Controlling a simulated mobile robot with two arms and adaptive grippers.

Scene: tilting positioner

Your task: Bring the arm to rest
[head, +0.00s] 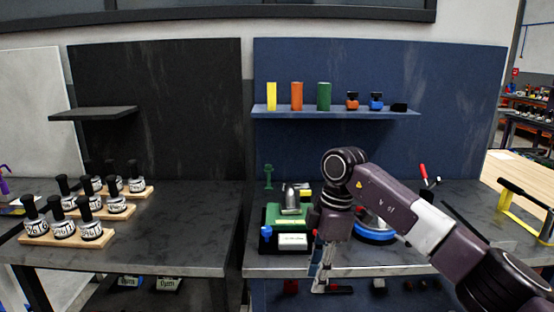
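My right arm (430,230) comes in from the lower right and bends at a dark joint (345,165) over the right-hand workbench. From there it hangs down. My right gripper (323,278) points downward at the bench's front edge. Its fingers are small and I cannot tell whether they are open or shut. No held object can be made out. A round device with a blue rim (376,237) stands on the bench just right of the wrist, partly hidden by the arm. My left gripper is not in view.
A green fixture (290,215) stands just left of the wrist. A blue shelf (335,113) holds coloured cylinders and small bottles. Wooden racks with labelled bottles (90,232) stand on the left bench. A yellow-framed tool (520,212) lies at right. A gap separates the benches.

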